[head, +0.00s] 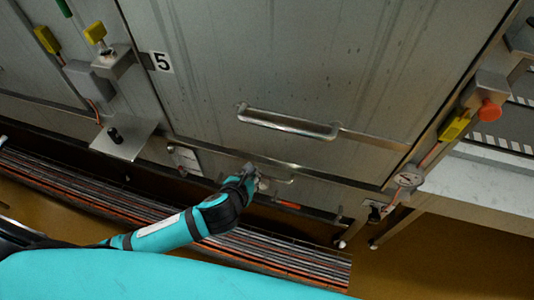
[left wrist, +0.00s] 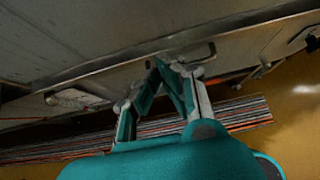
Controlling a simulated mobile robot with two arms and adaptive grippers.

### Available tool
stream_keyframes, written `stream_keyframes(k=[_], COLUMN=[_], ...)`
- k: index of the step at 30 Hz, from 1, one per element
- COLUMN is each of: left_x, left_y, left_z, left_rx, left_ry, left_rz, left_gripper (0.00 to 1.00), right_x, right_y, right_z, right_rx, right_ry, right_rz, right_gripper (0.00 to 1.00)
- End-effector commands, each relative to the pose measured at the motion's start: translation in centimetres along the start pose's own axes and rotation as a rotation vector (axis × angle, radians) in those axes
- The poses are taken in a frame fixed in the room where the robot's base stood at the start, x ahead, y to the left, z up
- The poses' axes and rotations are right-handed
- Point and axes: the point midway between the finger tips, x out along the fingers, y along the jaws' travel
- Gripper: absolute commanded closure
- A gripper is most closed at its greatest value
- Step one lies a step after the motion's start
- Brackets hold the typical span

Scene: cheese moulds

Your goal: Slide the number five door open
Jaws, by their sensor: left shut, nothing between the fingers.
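The number five door (head: 300,70) is a large grey metal panel with a black "5" on a white label (head: 162,62) at its upper left. A long metal handle bar (head: 288,122) is fixed across its lower part. Below the door's bottom edge, a smaller handle (head: 285,181) sits on a lower panel. My left gripper (head: 254,178) is shut and empty beside this smaller handle, below the long bar. In the left wrist view, the shut fingertips (left wrist: 170,64) are close to the smaller handle (left wrist: 205,54); I cannot tell whether they touch. My right gripper is not in view.
Metal brackets with yellow parts (head: 95,32) flank the door on the left. A bundle of dark and orange lines (head: 80,195) runs low along the front. Brown floor shows below.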

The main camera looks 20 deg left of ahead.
Motion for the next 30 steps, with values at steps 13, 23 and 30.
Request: stream_keyframes(k=[13, 23, 30], left_x=[7.2, 9.8, 9.8], left_y=[0.0, 0.0, 0.0], left_z=[0.0, 0.0, 0.0], left_rx=[0.001, 0.0, 0.001], left_ry=[0.0, -0.001, -0.001], left_rz=[0.001, -0.001, -0.001], left_gripper=[1.0, 1.0, 1.0], right_x=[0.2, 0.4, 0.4], right_y=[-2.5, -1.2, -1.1], right_z=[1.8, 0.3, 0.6], right_rx=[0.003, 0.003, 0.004], right_ry=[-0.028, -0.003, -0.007], right_rz=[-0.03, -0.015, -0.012], right_gripper=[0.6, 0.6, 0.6])
